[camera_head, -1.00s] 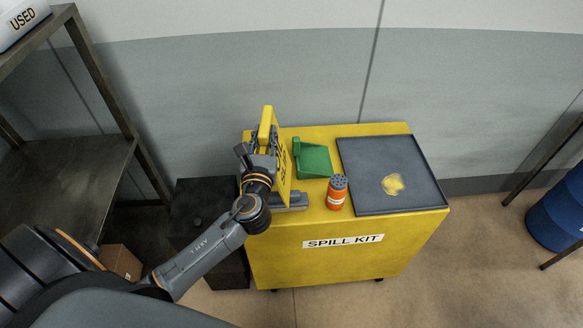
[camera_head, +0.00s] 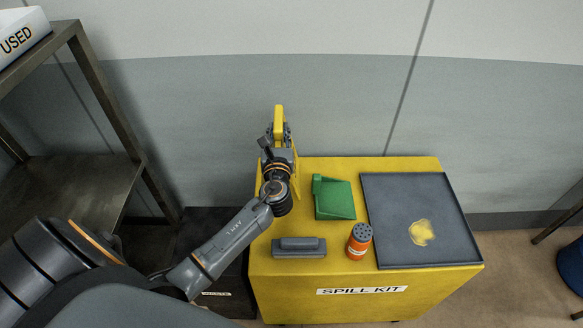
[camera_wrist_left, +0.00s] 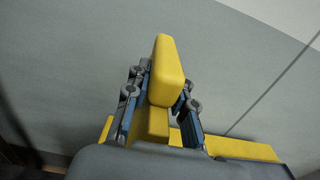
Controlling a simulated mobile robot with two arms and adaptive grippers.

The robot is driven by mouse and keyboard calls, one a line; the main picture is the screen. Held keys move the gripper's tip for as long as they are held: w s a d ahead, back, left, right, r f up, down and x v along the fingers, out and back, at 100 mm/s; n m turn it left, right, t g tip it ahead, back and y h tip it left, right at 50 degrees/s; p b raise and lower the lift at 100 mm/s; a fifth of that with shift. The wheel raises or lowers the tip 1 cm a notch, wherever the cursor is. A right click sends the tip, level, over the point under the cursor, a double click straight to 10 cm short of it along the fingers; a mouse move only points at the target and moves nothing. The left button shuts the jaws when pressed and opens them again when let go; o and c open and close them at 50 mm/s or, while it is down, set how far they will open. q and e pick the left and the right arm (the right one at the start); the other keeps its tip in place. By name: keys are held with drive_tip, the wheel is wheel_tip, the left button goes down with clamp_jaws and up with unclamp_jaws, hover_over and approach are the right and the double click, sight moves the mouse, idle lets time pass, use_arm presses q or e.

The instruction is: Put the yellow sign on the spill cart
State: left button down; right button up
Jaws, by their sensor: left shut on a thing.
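The yellow sign (camera_head: 279,119) is held upright by my left gripper (camera_head: 278,138) over the back left part of the spill cart (camera_head: 340,292). Most of the sign is hidden behind the gripper and wrist. In the left wrist view the sign's thick top (camera_wrist_left: 168,72) sits between the two fingers of my left gripper (camera_wrist_left: 160,105), which is shut on it. The cart's yellow top (camera_wrist_left: 240,148) shows beyond and below. I cannot tell whether the sign's foot touches the cart top. My right gripper is not in view.
On the cart are a grey block-shaped brush (camera_head: 299,247), a green dustpan (camera_head: 333,198), an orange shaker can (camera_head: 359,241) and a dark tray (camera_head: 415,195) with a yellow spill (camera_head: 421,232). A metal shelf (camera_head: 75,185) stands left, a blue drum (camera_head: 571,264) right.

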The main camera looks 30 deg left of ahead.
use_arm(q)
wheel_tip(320, 180, down, 2)
drive_tip(key=shift+s+f, duration=0.1)
wheel_tip(320, 180, down, 4)
drive_tip(key=shift+f+b, duration=0.1)
drive_tip(key=shift+b, duration=0.35)
drive_tip(key=c, duration=1.1)
unclamp_jaws()
drive_tip(key=shift+f, duration=0.1)
drive_tip(key=shift+c, duration=0.2)
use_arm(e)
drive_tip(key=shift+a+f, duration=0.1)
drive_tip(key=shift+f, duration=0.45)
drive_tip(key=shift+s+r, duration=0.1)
